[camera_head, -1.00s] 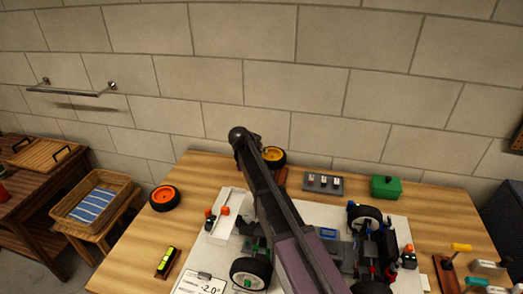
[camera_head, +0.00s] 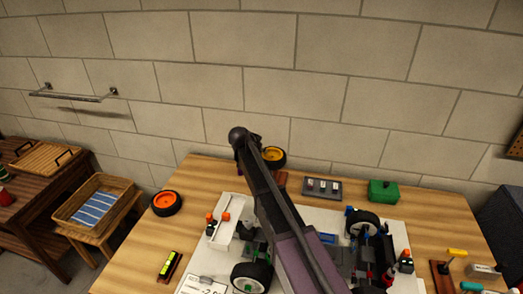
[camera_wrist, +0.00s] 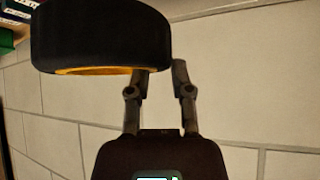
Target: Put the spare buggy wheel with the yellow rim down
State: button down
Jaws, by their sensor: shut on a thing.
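The spare wheel with the yellow rim (camera_head: 273,157) shows beside my arm at the far edge of the wooden table. In the wrist view its black tyre (camera_wrist: 100,28) fills the upper left, with a strip of yellow rim along its lower edge. My gripper (camera_wrist: 160,73) is shut on this wheel. One finger meets the tyre's right part and the other stands to its right. My arm hides most of the gripper in the head view. I cannot tell whether the wheel touches the table.
A wheel with an orange rim (camera_head: 166,203) lies at the table's left. The buggy (camera_head: 355,255) stands on a white mat, partly behind my arm. A grey tray (camera_head: 322,188) and a green box (camera_head: 383,191) sit at the back right. Bare wood shows at the back left.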

jog(key=shift+r, duration=0.15)
notch_tip(320, 180, up, 6)
jog(key=p, duration=0.6)
jog(key=shift+r+p, duration=0.15)
jog(key=shift+p, duration=0.15)
jog(key=shift+s, duration=0.2)
